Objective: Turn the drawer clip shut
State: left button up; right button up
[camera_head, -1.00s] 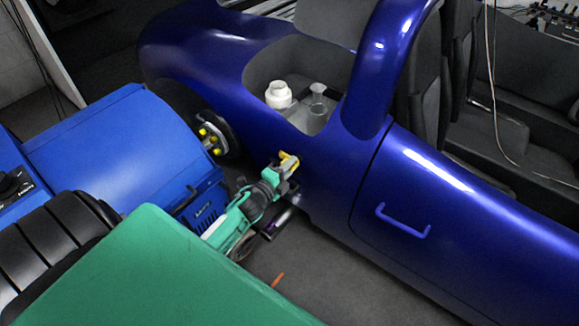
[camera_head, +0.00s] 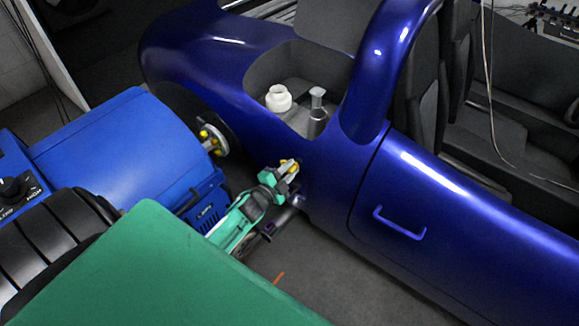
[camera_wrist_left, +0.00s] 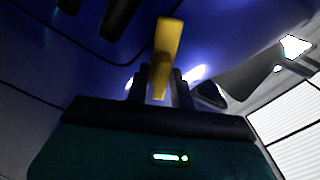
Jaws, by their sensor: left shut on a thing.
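The yellow drawer clip (camera_wrist_left: 168,52) stands out against the blue car body in the left wrist view. My left gripper (camera_wrist_left: 160,88) is shut on it, with one dark finger on each side of its lower end. In the head view the clip (camera_head: 285,163) shows as a small yellow patch at the tip of my left gripper (camera_head: 289,170), beside the car's side wall. The gripper partly hides it there. No drawer can be made out. My right gripper is not in view.
The blue car body (camera_head: 338,180) runs along the right, with a blue handle (camera_head: 399,223) on it. A white jar (camera_head: 278,98) and a grey bottle (camera_head: 317,112) stand in its recess. A blue machine (camera_head: 120,150) is at left. Dark floor lies between.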

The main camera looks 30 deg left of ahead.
pick_arm(q)
jog(key=n+p, duration=0.4)
jog(key=n, duration=0.5)
jog(key=shift+n+p, duration=0.3)
jog(key=shift+n, duration=1.4)
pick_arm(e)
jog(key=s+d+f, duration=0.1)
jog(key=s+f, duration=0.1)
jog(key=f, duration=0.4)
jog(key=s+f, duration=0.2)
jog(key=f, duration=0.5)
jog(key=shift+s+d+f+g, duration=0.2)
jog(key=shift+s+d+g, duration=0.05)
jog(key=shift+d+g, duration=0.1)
pick_arm(q)
jog(key=shift+f, duration=0.1)
jog(key=o, duration=0.7)
jog(key=shift+o, duration=0.2)
jog(key=shift+s, duration=0.15)
jog(key=s+a, duration=0.1)
jog(key=s, duration=1.2)
jog(key=shift+s, duration=0.3)
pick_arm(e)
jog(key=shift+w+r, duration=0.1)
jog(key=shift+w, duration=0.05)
pick_arm(q)
jog(key=shift+a, duration=0.1)
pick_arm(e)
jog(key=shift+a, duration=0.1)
